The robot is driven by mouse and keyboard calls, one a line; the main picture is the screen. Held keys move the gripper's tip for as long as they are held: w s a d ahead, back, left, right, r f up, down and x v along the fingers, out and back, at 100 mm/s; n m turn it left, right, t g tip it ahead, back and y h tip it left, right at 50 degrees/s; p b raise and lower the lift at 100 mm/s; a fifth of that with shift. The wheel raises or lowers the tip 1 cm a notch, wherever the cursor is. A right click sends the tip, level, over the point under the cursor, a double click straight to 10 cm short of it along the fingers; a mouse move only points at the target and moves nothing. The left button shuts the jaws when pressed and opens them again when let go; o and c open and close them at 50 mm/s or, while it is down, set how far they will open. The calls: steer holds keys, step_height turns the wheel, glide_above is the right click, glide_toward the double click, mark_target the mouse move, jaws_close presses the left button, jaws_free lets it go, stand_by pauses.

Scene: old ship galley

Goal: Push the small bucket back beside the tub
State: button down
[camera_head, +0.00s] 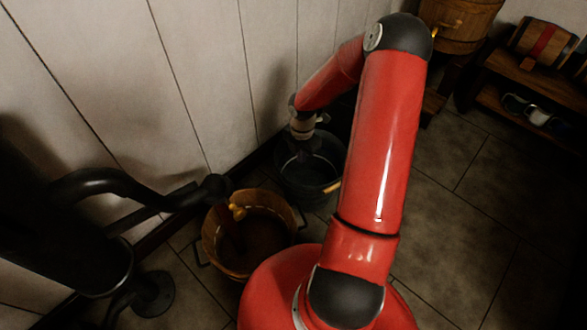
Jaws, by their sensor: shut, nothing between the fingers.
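The small dark bucket (296,186) stands on the floor near the wall, with a yellow grip at its right side. The wooden tub (217,258) stands nearer to me and to the left, with dark handles at its sides. The bucket is close beyond the tub's upper right side; I cannot tell if they touch. My gripper (302,155) is shut and empty, pointing down at the bucket's opening near its far left rim. I cannot tell whether its tips are inside the bucket or above it. My red arm hides the floor to the bucket's right.
The panelled wall (200,70) runs behind the bucket and tub. A black pipe (120,185) reaches in from the left toward the tub. A wooden shelf (500,72) with a small barrel (543,42) stands at upper right. The tiled floor (470,220) at right is clear.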

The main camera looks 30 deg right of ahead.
steer(key=s+a+f+b, duration=0.1)
steer(key=a+f+b, duration=0.2)
steer(key=f, duration=0.7)
steer(key=shift+a, duration=0.25)
steer(key=shift+s, duration=0.1)
steer(key=a, duration=0.1)
steer(key=s+a, duration=0.1)
steer(key=shift+a+b, duration=0.3)
steer(key=shift+b, duration=0.1)
